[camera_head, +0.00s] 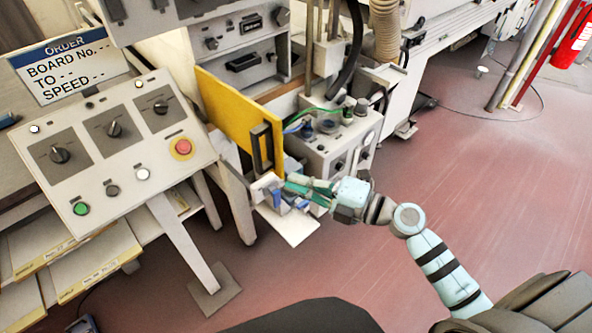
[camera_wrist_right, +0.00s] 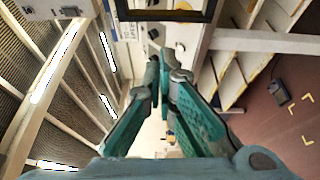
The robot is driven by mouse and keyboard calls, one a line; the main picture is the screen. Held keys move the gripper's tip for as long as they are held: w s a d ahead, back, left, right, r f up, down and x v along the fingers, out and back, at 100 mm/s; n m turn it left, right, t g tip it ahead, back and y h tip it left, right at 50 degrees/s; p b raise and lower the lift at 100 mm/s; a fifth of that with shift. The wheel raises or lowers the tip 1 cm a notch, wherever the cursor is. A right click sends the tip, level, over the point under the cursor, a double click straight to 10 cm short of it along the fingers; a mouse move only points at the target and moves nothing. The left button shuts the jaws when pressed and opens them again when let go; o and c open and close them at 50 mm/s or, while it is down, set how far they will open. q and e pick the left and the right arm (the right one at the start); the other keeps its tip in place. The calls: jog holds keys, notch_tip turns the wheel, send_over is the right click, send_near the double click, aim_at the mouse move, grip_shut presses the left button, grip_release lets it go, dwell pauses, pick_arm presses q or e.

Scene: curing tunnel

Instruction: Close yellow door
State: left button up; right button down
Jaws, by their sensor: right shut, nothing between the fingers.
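The yellow door (camera_head: 228,112) stands open, swung out from the grey machine. A dark bar handle (camera_head: 262,148) is on its face near the free edge. My right gripper (camera_head: 279,190) is just below the handle, by the door's lower free corner. Its teal fingers are shut and empty in the right wrist view (camera_wrist_right: 163,80). A dark bar (camera_wrist_right: 165,15), which looks like the handle, crosses the top of that view ahead of the fingertips. I cannot tell whether the fingers touch the door. My left gripper is not in view.
A sloped control panel (camera_head: 117,140) with knobs and a red button stands left of the door. A grey box (camera_head: 335,140) with cables is just to its right. A small white shelf (camera_head: 292,228) lies below my gripper. The red floor (camera_head: 480,180) at right is clear.

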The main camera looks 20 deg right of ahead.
aim_at(260, 152)
jog(key=p+x, duration=0.1)
jog(key=x, duration=0.8)
jog(key=shift+w+d, duration=0.1)
jog(key=shift+w, duration=0.05)
jog(key=d, duration=0.2)
jog(key=w+d, duration=0.1)
jog(key=d, duration=0.1)
jog(key=shift+w+d+f+b, duration=0.1)
jog(key=shift+w+b, duration=0.05)
jog(key=shift+b, duration=0.25)
